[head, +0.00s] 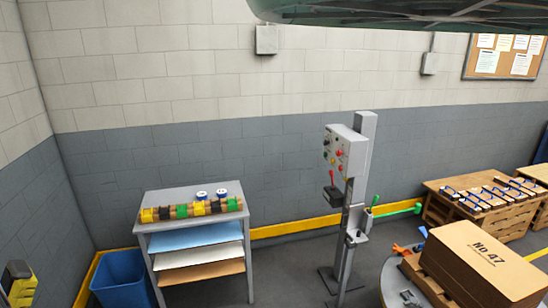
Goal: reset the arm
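My gripper is not in view, and no part of my arm can be made out for sure in the head view. A grey post with a control box (345,150) stands on the floor right of centre. The box carries several coloured buttons and a red lever (329,178). A green handle (405,210) sticks out to the right of the post.
A grey shelf stand (190,222) holds coloured rolls on top, with a blue bin (122,280) beside it. A cardboard box (484,262) marked ND 47 is at lower right. Wooden pallets (470,222) stand behind it. A dark structure (430,14) hangs overhead.

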